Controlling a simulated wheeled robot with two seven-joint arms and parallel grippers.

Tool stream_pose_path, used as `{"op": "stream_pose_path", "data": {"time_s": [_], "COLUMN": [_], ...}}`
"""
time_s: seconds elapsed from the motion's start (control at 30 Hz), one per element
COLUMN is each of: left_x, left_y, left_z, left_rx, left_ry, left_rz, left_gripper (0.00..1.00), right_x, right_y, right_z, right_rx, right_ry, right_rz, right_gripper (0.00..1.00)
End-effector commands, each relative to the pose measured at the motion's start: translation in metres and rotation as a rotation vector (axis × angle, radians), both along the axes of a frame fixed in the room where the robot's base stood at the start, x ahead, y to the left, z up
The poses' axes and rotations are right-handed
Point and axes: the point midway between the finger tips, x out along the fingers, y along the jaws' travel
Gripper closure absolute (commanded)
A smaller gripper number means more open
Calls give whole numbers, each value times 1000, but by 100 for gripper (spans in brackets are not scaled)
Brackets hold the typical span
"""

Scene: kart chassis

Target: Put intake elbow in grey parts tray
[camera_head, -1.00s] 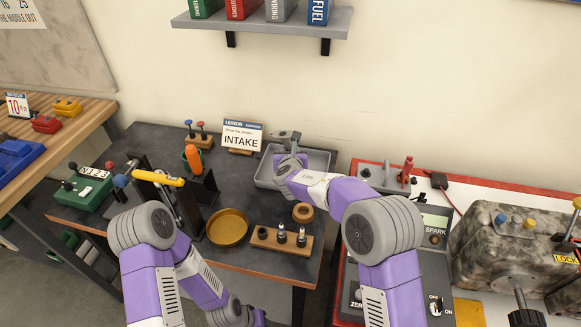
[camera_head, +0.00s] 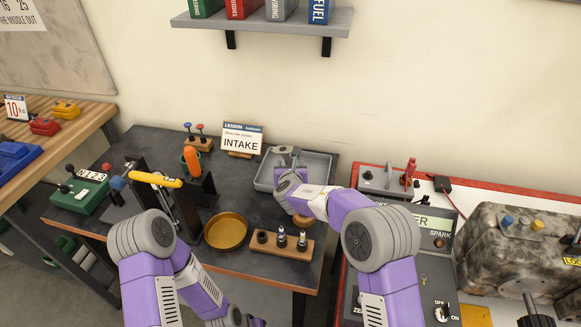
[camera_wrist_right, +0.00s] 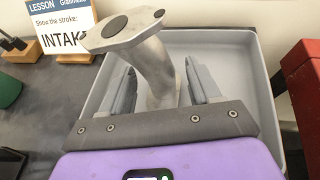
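The intake elbow (camera_wrist_right: 160,70) is a grey metal bent tube with a flat flange on top. In the head view the elbow (camera_head: 284,150) shows at the tip of my right arm, over the grey parts tray (camera_head: 322,162). In the right wrist view the tray (camera_wrist_right: 240,46) lies behind and around it. My right gripper (camera_wrist_right: 160,88) has one finger on each side of the tube, with narrow gaps visible. The elbow's lower end is hidden, so I cannot tell whether it touches the tray floor. My left arm shows at lower left, but its gripper is out of frame.
An INTAKE sign (camera_head: 241,140) stands left of the tray. A brass bowl (camera_head: 226,231) and a wooden block with plugs (camera_head: 281,242) are in front. A black stand with a yellow bar (camera_head: 155,179) is further left. A red-edged bench (camera_head: 470,190) adjoins at right.

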Motion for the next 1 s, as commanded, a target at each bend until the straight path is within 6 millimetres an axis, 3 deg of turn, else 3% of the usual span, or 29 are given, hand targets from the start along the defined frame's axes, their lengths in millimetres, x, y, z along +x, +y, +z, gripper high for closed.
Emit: {"op": "stream_pose_path", "data": {"time_s": [0.47, 1.0], "left_x": [0, 0], "left_y": [0, 0], "left_z": [9, 15], "left_rx": [0, 0], "left_ry": [0, 0], "left_rz": [0, 0], "left_gripper": [53, 53], "right_x": [-1, -89], "right_y": [0, -3], "right_z": [8, 43], "right_rx": [0, 0], "right_ry": [0, -1], "right_rz": [1, 2], "right_gripper": [35, 35]}}
